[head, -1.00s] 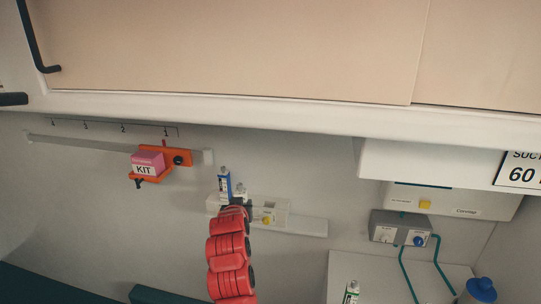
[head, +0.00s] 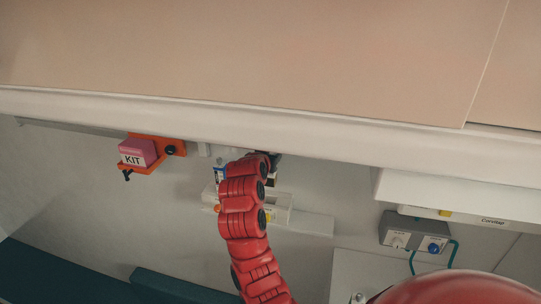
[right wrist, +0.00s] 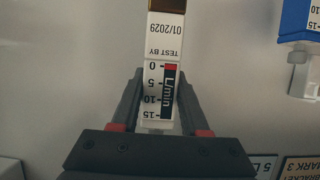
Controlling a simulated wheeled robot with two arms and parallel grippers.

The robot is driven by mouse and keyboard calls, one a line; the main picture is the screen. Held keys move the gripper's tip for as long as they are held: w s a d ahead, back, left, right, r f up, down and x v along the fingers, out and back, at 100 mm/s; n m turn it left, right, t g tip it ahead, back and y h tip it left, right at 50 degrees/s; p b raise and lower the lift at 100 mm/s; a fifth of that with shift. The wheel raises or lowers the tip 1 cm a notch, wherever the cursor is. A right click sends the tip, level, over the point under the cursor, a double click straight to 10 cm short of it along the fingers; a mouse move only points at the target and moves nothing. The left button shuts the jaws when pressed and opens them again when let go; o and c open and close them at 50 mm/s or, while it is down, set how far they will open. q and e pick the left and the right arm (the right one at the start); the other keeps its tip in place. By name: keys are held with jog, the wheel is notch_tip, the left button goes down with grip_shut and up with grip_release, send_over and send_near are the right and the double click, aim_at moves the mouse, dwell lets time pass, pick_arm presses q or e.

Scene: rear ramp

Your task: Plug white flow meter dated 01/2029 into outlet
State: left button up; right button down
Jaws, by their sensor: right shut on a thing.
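The white flow meter (right wrist: 160,75) shows in the right wrist view, with a "TEST BY 01/2029" label and an L/min scale, upside down in the picture. A brass-coloured part is at its top edge. My right gripper (right wrist: 157,98) is shut on it, one finger on each side. In the head view my right gripper (head: 272,160) is near the wall under the cabinet edge, largely hidden by my red arm. A grey box (head: 415,233) with a white and a blue round fitting is on the wall at right; I cannot tell which is the outlet. My left gripper is not in view.
A blue-and-white device (head: 220,172) stands left of my gripper, by a pale wall bracket (head: 280,205); a blue-edged one (right wrist: 300,25) shows in the wrist view. A pink KIT box (head: 138,152) sits in an orange holder. The cabinet (head: 250,105) overhangs above.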

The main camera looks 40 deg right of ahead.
jog(key=shift+f+b, duration=0.9)
jog(key=shift+b, duration=0.3)
jog(key=shift+w+d+f+b, duration=0.1)
jog(key=shift+f+b, duration=1.5)
jog(key=shift+f, duration=0.45)
jog(key=shift+b, duration=0.45)
jog(key=shift+b, duration=0.45)
